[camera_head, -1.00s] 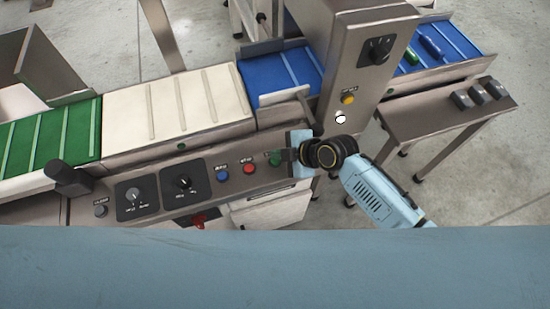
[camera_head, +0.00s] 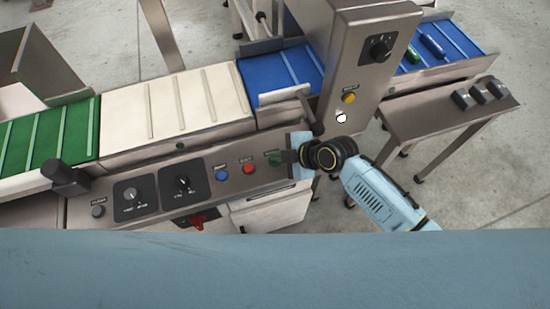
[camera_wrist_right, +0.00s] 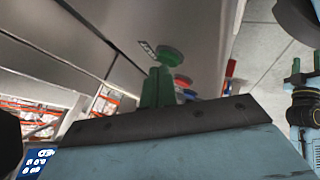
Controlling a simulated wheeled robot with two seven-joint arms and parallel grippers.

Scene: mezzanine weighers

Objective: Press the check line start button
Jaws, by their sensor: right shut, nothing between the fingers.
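The green button (camera_head: 273,158) is at the right end of the button row on the steel control panel (camera_head: 205,207). Its label is too small to read. It also shows in the right wrist view (camera_wrist_right: 172,57). My right gripper (camera_head: 287,157) is shut and empty, its fingertips right beside the green button in the head view. In the wrist view its green fingers (camera_wrist_right: 157,86) stand just below the button; whether they touch it I cannot tell. My left gripper (camera_wrist_right: 306,68) shows at the right edge of the wrist view, its fingers apart.
A blue button (camera_head: 222,174), a red button (camera_head: 249,169) and two dials lie left on the panel. A column (camera_head: 362,70) with a yellow button (camera_head: 348,98) stands at right. A black-knobbed lever (camera_head: 316,128) sits just above my right gripper. Belts run behind.

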